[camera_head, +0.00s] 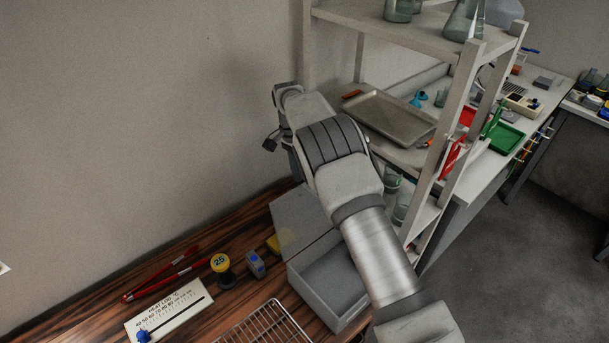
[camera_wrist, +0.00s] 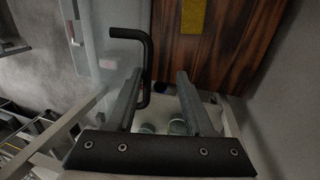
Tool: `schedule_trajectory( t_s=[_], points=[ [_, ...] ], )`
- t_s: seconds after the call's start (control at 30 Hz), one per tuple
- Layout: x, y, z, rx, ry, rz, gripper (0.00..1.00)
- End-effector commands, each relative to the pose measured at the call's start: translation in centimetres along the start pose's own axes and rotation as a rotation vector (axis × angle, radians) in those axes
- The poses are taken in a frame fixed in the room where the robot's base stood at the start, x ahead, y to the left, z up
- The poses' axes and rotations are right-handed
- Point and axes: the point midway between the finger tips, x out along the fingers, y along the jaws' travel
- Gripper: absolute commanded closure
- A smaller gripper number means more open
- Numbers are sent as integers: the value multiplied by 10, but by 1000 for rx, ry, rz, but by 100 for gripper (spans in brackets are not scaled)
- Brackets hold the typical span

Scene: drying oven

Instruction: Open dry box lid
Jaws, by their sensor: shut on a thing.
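The grey dry box (camera_head: 346,318) stands on the wooden bench in the head view, with its top open and part of its inside visible. A flat grey panel that looks like its lid (camera_head: 298,212) is beside it, toward the wall, partly behind my arm. In the wrist view, a black bent handle (camera_wrist: 148,52) passes between the fingers of my gripper (camera_wrist: 163,95), close to the left finger. My gripper is shut on this handle. The fingertips are hidden behind my arm in the head view. How far the lid is tilted is hard to tell.
A wire rack (camera_head: 265,325), a yellow-capped jar (camera_head: 221,268), a small blue item (camera_head: 256,264), red tongs (camera_head: 165,274) and a heat log board (camera_head: 168,312) lie left of the box. A shelf unit (camera_head: 455,110) with glassware and a metal tray (camera_head: 390,118) stands close right of my arm.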

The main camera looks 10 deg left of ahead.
Motion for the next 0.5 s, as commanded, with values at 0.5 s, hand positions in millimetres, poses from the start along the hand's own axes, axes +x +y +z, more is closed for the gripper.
schedule_trajectory(
  t_s=[0.5],
  points=[
    [-22,-1,-2,2,5,-8,58]
  ],
)
